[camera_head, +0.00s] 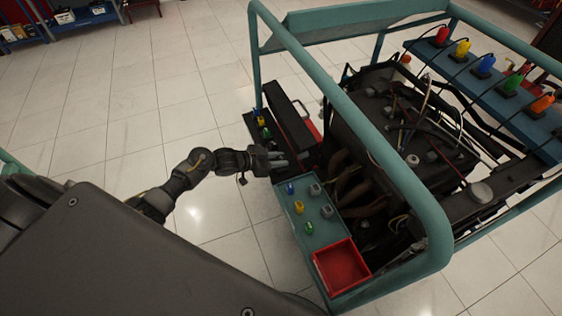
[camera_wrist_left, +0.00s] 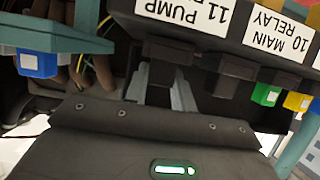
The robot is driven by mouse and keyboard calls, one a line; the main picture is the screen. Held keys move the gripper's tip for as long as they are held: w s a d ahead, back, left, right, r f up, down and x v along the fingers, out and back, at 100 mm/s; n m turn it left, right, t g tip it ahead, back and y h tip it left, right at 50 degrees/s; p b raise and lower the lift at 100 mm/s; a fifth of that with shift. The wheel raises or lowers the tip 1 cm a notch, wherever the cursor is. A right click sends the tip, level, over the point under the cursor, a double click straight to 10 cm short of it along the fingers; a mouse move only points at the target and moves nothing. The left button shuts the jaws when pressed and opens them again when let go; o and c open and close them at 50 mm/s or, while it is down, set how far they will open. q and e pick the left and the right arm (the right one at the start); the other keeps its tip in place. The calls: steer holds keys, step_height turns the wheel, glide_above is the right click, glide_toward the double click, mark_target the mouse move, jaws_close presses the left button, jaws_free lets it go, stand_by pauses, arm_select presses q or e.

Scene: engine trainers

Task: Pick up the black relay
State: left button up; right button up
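A black relay (camera_wrist_left: 182,52) hangs under the label reading "PUMP 11" in the left wrist view, on the edge of a dark box. A second black block (camera_wrist_left: 234,68) sits to the right under "MAIN RELAY 10". In the head view my left gripper (camera_head: 282,160) is at the dark box (camera_head: 292,118) on the trainer's near side; the relay is too small to make out there. My right gripper is not in view.
A teal panel (camera_head: 312,232) with several coloured relays and a red tray (camera_head: 342,266) lies beside the gripper. Green (camera_wrist_left: 266,94) and yellow (camera_wrist_left: 297,101) relays are right of the black ones. A teal frame rail (camera_head: 370,130) surrounds the engine. Tiled floor at left is clear.

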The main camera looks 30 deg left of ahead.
arm_select(q)
steer(key=c, duration=0.3)
steer(key=shift+r, duration=0.15)
